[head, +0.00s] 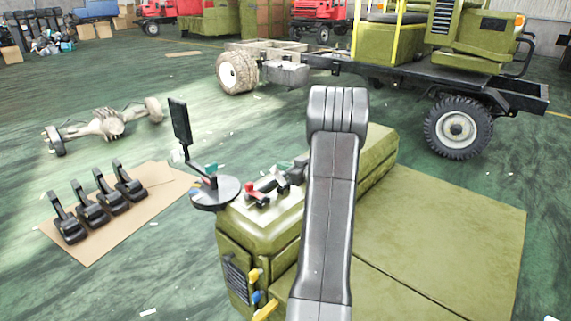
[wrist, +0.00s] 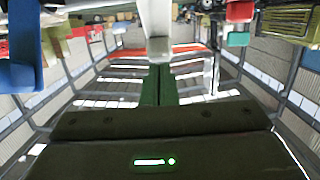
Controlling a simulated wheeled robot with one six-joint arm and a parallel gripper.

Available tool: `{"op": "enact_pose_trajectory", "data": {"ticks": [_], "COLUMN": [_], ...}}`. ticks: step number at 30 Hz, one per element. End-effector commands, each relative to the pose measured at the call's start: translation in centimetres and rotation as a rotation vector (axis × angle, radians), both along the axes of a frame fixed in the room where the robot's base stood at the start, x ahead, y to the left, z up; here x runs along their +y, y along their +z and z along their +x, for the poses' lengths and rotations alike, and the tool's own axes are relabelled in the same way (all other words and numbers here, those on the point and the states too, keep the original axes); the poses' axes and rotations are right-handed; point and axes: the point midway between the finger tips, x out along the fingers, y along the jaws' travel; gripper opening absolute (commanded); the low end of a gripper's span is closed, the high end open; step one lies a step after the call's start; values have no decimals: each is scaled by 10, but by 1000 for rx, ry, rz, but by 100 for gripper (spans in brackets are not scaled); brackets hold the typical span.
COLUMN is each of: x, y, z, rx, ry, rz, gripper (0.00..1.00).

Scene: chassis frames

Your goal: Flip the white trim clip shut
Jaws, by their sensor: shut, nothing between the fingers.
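In the wrist view, a pale white upright piece (wrist: 155,18), which looks like the white trim clip, is large at the top centre, cut off by the frame edge. It stands just beyond my gripper's fingertips (wrist: 158,68); I cannot tell whether they touch it. My gripper's green fingers are together with nothing between them. Its dark body with a green light fills the bottom. In the head view my grey arm crosses the middle, and I cannot make out the white clip or the fingertips clearly there.
A blue part (wrist: 25,50) is at the left, a red part (wrist: 239,10) and a teal part (wrist: 238,38) at the right. The olive cabinet (head: 268,225) carries a red lever (head: 251,189). Black pedals (head: 91,208) lie on cardboard. A truck chassis (head: 400,70) stands behind.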

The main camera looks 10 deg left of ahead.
Motion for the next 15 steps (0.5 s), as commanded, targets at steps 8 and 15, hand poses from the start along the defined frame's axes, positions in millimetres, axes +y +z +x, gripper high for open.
{"op": "enact_pose_trajectory", "data": {"ticks": [8,15], "x": [11,21], "y": [10,7], "z": [7,13], "rx": [83,163], "ry": [1,2], "rz": [-124,-247], "gripper": [0,0]}}
